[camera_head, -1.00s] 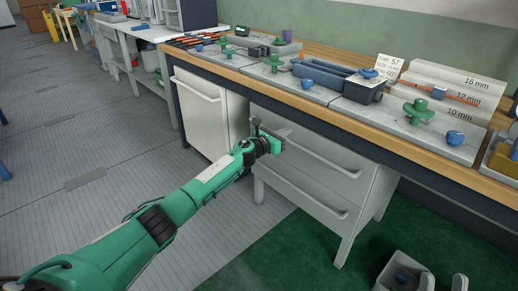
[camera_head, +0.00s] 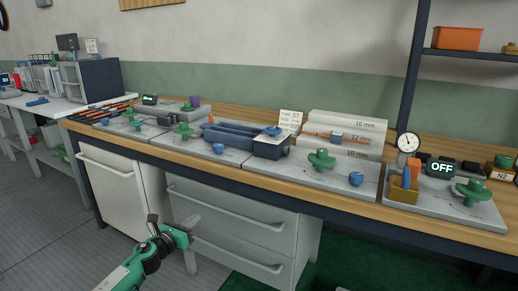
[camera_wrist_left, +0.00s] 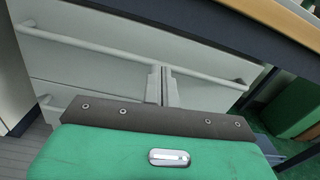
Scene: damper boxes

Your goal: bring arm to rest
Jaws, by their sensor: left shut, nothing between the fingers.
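My left arm comes in from the bottom left in the head view. My left gripper (camera_head: 191,222) hangs below the bench top, in front of the grey drawer cabinet (camera_head: 238,218). Its fingers are together and hold nothing. In the left wrist view the two closed fingers (camera_wrist_left: 162,86) stand upright side by side before the drawer fronts and their long bar handles. I cannot tell whether they touch the drawers. My right gripper is in neither view.
The workbench (camera_head: 330,195) carries grey plates with green knobs (camera_head: 322,160), blue knobs (camera_head: 356,179) and a blue box fixture (camera_head: 240,138). A dial gauge (camera_head: 408,144) and an OFF display (camera_head: 441,167) stand at the right. The floor at the lower left is clear.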

